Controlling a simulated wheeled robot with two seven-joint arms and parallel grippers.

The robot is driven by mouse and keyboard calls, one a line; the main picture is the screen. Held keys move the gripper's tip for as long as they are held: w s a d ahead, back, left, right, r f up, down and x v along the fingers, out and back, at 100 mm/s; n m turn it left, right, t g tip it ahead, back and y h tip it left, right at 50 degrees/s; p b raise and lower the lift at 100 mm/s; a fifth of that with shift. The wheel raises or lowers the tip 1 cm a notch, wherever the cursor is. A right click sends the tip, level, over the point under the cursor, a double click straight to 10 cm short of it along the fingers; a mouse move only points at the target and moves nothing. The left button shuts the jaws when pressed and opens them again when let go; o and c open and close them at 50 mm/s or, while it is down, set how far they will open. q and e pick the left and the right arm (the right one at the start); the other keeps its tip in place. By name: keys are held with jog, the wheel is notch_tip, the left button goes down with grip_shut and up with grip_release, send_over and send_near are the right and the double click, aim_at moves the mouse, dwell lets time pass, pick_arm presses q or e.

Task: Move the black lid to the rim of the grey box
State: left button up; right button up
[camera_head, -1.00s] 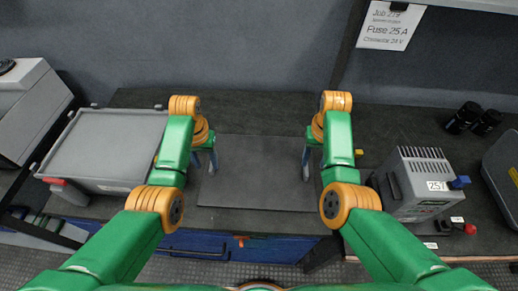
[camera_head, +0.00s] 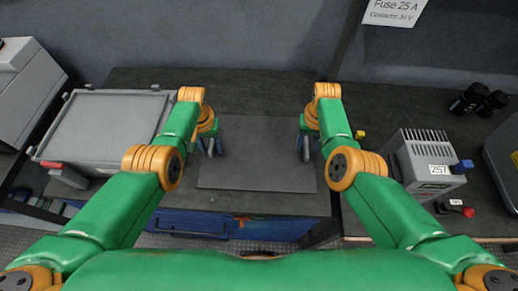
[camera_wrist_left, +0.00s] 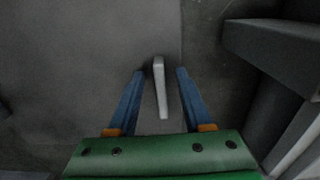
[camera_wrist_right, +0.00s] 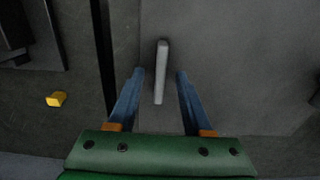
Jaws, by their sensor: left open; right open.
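The black lid (camera_head: 258,165) is a flat dark panel lying on the dark bench in the middle of the head view. It has a pale upright handle near each side. My left gripper (camera_head: 210,146) is open over the lid's left handle (camera_wrist_left: 159,88), which stands between its blue fingers in the left wrist view. My right gripper (camera_head: 306,146) is open over the right handle (camera_wrist_right: 161,72), which lies between its fingers in the right wrist view. Neither finger pair visibly touches its handle. The grey box (camera_head: 163,93) stands at the left, apart from the lid.
A small yellow piece (camera_wrist_right: 56,99) lies near my right gripper. Black cylinders (camera_head: 470,99) stand at the far right. The bench behind the lid is clear.

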pick_arm(q)
jog(key=shift+f, duration=0.1)
pick_arm(e)
jog(key=shift+f, duration=0.15)
pick_arm(q)
jog(key=shift+c, duration=0.2)
pick_arm(e)
jog(key=shift+c, duration=0.2)
pick_arm(q)
grip_shut()
pick_arm(e)
grip_shut()
dwell(0.6)
